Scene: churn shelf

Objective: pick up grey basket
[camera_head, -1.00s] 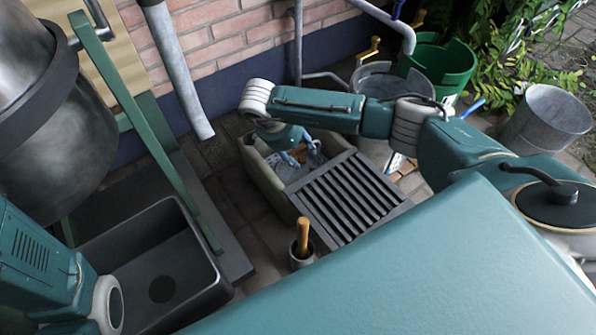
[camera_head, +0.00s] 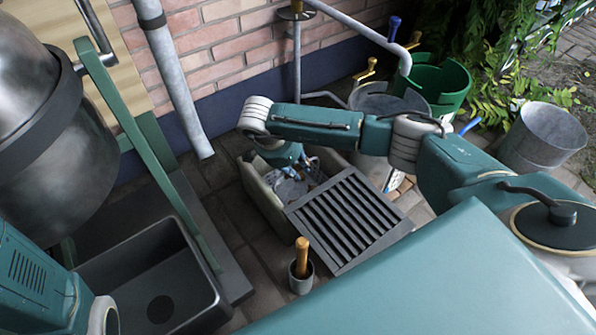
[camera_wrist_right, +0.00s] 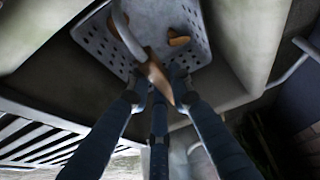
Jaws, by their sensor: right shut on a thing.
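The grey basket (camera_head: 291,190) sits inside a stone trough (camera_head: 262,195) beside the wall. In the right wrist view the basket (camera_wrist_right: 190,22) shows perforated walls, a curved grey handle and a brown grip (camera_wrist_right: 158,78) on that handle. My right gripper (camera_head: 297,172) reaches down into the trough from above. In the wrist view its fingers (camera_wrist_right: 160,88) are shut around the brown grip. The fingers hide part of the grip, and the gripper hides part of the basket. My left arm shows at the lower left, but its gripper is out of view.
A dark slatted grate (camera_head: 347,217) covers the trough's near right part. A small pot with a wooden handle (camera_head: 302,258) stands in front. A dark sink (camera_head: 150,275) and metal churn (camera_head: 60,140) are left. Buckets, one green (camera_head: 440,85), stand behind right.

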